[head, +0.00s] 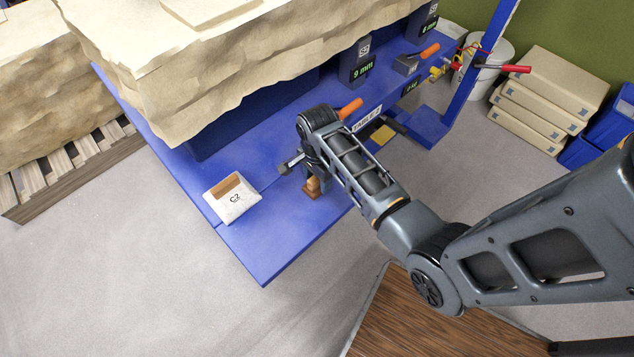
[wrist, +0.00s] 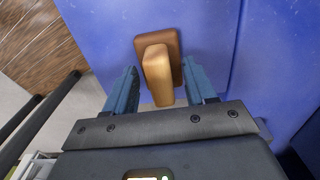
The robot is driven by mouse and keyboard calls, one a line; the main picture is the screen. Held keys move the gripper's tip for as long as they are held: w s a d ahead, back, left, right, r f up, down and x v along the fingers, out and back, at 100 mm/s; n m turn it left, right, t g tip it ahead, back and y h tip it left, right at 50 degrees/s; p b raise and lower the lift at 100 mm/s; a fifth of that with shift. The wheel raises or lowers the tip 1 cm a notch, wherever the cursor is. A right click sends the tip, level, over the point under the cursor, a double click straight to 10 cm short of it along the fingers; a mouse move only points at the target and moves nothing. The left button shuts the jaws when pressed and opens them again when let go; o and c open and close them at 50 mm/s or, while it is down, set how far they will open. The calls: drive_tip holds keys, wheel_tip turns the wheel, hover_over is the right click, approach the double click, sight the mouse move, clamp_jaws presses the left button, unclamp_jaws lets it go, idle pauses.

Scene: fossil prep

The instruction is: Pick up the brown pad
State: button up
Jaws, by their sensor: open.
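The brown pad (head: 312,188) sits on the blue table top near its front edge. In the wrist view the brown pad (wrist: 158,70) shows a dark brown base with a lighter tan block standing on it. My gripper (head: 316,180) is directly over it, pointing down. In the wrist view my gripper (wrist: 160,76) is open, with one blue finger on each side of the tan block. Gaps show between block and fingers in that view. In the head view my gripper partly hides the pad.
A white box (head: 232,200) marked C2, with a brown piece in it, lies left of my gripper on the blue table (head: 275,248). A hammer-like tool with an orange handle (head: 350,108) lies behind the gripper. A large pale rock block (head: 230,75) fills the back.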

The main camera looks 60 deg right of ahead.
drive_tip(key=shift+c, duration=0.4)
clamp_jaws()
